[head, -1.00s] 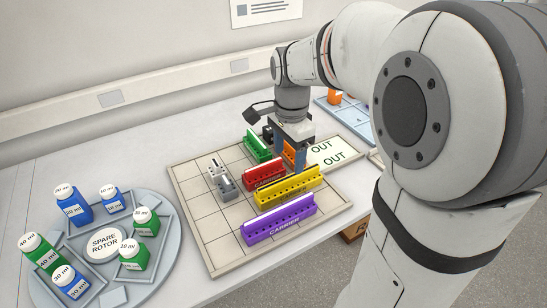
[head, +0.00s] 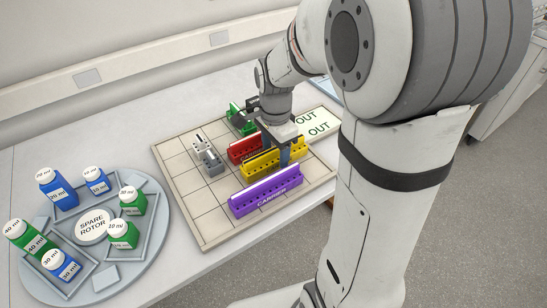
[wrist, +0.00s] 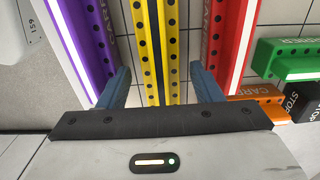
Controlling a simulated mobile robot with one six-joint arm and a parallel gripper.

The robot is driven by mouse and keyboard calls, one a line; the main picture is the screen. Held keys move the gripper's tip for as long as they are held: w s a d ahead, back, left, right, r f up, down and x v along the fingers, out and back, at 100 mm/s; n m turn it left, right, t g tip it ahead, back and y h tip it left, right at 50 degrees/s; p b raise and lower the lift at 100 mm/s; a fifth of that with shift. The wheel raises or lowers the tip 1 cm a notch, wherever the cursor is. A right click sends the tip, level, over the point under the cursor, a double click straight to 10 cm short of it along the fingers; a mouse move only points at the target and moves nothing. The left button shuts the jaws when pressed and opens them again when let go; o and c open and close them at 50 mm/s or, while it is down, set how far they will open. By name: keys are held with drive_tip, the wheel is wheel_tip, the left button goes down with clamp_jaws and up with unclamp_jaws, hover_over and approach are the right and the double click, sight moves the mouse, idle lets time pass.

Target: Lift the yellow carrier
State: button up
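The yellow carrier (head: 257,166) is a long bar with holes, on the gridded board between the red and purple carriers. My gripper (head: 276,150) is low over it, with its blue fingers pointing down. In the wrist view, the yellow carrier (wrist: 160,38) runs between the two spread fingers of my gripper (wrist: 160,88). One finger is on the purple carrier's side and the other on the red carrier's side. Gaps show between the fingers and the yellow carrier. The gripper body hides the carrier's near end there.
The purple carrier (head: 266,191) and red carrier (head: 246,149) lie close on either side. A green carrier (wrist: 288,60), an orange carrier (wrist: 254,92) and a black stop block (wrist: 303,103) are near. Grey-white blocks (head: 207,155) stand left. A spare rotor (head: 93,226) holds several bottles.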

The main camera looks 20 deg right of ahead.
drive_tip(key=c, duration=1)
drive_tip(key=shift+c, duration=0.2)
drive_tip(key=shift+r, duration=0.15)
